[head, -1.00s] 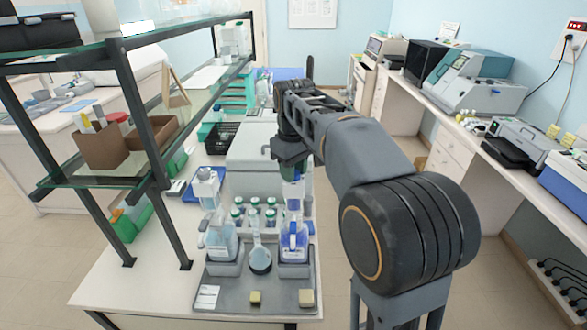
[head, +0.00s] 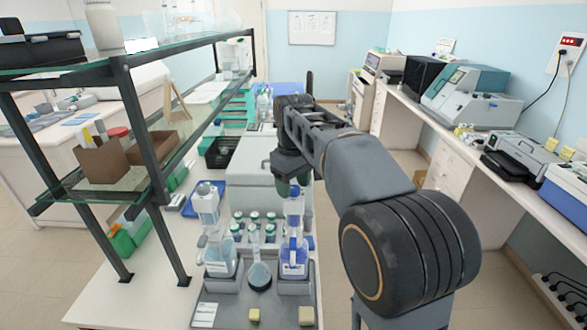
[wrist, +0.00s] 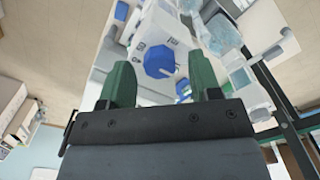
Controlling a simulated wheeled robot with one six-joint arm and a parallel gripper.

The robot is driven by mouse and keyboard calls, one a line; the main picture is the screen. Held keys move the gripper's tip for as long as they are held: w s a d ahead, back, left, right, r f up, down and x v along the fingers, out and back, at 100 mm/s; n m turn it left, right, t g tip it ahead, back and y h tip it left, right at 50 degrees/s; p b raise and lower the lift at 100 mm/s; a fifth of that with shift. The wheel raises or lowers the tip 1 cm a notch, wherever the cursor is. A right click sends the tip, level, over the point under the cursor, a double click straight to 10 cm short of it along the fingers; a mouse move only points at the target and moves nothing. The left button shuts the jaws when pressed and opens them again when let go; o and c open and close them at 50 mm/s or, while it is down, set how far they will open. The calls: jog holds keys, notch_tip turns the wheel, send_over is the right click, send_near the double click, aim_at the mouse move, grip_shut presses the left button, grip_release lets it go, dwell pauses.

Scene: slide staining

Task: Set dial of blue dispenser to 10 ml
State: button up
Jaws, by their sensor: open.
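The blue dispenser (head: 293,258) stands upright in the right grey holder on the tray, with blue liquid in its bottle and a white-and-blue head. My gripper (head: 287,184) is beside the dispenser's top, pointing down. In the wrist view, my gripper (wrist: 161,72) is open with its green fingers apart. A blue many-sided dial (wrist: 160,61) on a white body shows between the fingertips there. I see no finger contact with it. The dial's scale and setting cannot be read.
A second dispenser (head: 219,258) with paler liquid stands to the left. A round flask (head: 260,275) sits between them, with several green-capped bottles (head: 254,219) behind. The shelf's dark post (head: 148,150) rises at the left. The floor right of the table is clear.

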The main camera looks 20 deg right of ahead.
notch_tip(320, 180, up, 13)
jog(key=p, duration=0.1)
jog(key=shift+r, duration=0.2)
dwell(0.5)
jog(key=m+t+b, duration=0.2)
jog(key=m+t, duration=0.1)
send_near(294, 188)
jog(key=s+f, duration=0.6)
jog(key=s+f+m+t+b, duration=0.1)
jog(key=s+f+m, duration=0.1)
jog(key=s+f, duration=0.6)
notch_tip(294, 188, down, 6)
jog(key=shift+s+r+t, duration=0.15)
jog(key=shift+s+t, duration=0.1)
jog(key=shift+t, duration=0.15)
jog(key=shift+c, duration=0.3)
